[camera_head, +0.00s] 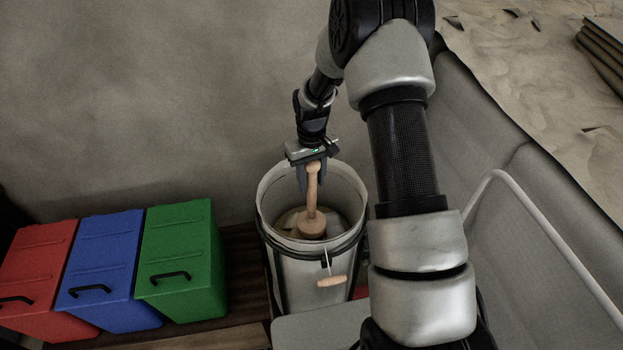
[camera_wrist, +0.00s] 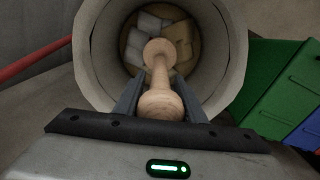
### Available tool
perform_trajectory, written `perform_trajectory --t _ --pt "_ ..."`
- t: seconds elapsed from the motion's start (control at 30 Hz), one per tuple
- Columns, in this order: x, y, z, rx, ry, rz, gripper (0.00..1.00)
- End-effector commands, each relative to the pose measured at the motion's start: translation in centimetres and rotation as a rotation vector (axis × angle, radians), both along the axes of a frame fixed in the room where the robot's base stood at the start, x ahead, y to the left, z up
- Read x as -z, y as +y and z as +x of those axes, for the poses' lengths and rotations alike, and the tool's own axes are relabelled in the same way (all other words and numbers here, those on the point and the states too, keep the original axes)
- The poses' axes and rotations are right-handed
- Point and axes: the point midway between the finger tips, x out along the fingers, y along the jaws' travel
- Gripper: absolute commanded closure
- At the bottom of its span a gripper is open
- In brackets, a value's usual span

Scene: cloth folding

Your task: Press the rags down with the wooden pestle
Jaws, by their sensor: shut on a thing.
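The wooden pestle (camera_head: 312,205) is pale wood with a slim handle and a wide round head. My gripper (camera_head: 313,182) is shut on its handle, with one finger on each side. The wrist view also shows the pestle (camera_wrist: 160,75) between the fingers of my gripper (camera_wrist: 161,92). The pestle stands nearly upright inside the bucket (camera_head: 310,285), head down. White and tan rags (camera_wrist: 135,48) lie at the bucket's bottom; in the head view the rags (camera_head: 287,222) show beside the pestle head. I cannot tell whether the head touches them.
The bucket has a dark band and a hanging wooden grip (camera_head: 331,281). Red (camera_head: 40,262), blue (camera_head: 105,255) and green (camera_head: 182,245) lidded bins stand left of it. A white curved tube (camera_head: 550,235) is at the right.

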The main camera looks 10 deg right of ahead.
Motion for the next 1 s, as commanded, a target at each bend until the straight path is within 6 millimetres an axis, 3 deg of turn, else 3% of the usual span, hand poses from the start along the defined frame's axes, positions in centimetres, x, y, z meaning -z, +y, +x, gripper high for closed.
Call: perform_trajectory --t 1.0 --pt "3.0 0.0 -0.1 0.0 0.002 0.0 0.86"
